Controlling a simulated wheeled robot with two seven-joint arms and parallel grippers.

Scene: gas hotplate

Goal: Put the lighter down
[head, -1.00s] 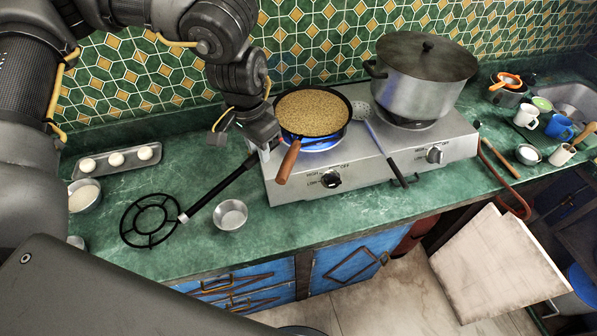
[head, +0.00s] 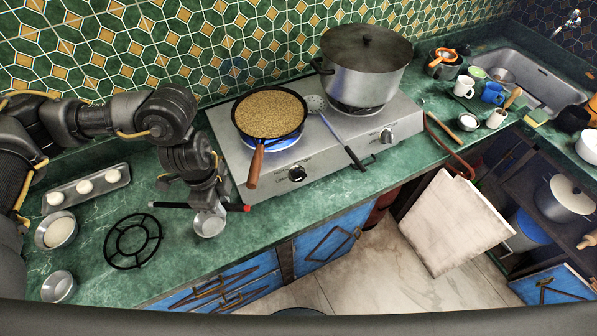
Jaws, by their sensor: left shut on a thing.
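The lighter (head: 175,205) is a long dark stick with a pale tip at its left end and red at its right end. My left gripper (head: 208,203) points down and is shut on it near the middle. The lighter lies crosswise in the picture, low over the green counter (head: 190,255), in front of the hotplate (head: 340,155). I cannot tell whether it touches the counter. It passes across a small metal bowl (head: 209,226). My right gripper is not in view.
A pan (head: 270,114) with a wooden handle sits over a blue flame; a large lidded pot (head: 365,80) stands beside it. A round black grate (head: 133,241), an egg tray (head: 87,186) and metal bowls (head: 57,231) are at left.

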